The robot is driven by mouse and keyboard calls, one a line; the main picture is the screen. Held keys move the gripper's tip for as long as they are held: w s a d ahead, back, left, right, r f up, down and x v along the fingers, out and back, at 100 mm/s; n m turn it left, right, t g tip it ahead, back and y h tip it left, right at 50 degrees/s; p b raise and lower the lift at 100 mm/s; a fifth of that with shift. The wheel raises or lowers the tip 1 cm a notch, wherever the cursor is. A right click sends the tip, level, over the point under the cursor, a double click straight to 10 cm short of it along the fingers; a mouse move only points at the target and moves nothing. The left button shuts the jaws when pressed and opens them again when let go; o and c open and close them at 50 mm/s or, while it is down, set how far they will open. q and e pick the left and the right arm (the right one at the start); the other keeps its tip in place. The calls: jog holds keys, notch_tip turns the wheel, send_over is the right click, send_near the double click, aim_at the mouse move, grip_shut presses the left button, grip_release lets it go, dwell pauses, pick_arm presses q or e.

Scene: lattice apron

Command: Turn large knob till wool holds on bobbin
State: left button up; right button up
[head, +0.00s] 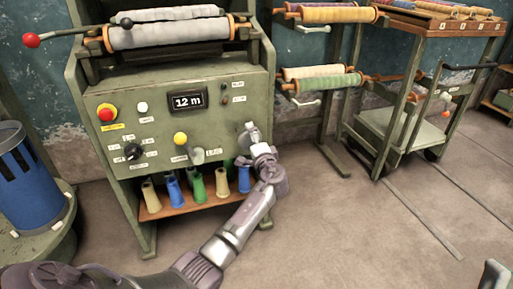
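The green winding machine (88,98) stands at the left with a control panel. A large black knob (133,151) sits low on the panel's left side, with small labels around it. The labels are too small to read, so I cannot tell which one the knob points at. My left gripper (250,131) is in front of the panel's lower right edge, well right of the knob and apart from it. It seems to hold nothing; its finger opening is unclear. My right gripper is not in view.
The panel also has a red button (106,112), a yellow-topped control (180,139), a grey lever (198,156) and a display (187,101) reading 12 m. Coloured cones stand on a shelf (160,211) below. A blue bin (32,185) is left; a cart (400,132) is right.

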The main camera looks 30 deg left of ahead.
pick_arm(q)
jog(key=v, duration=1.1)
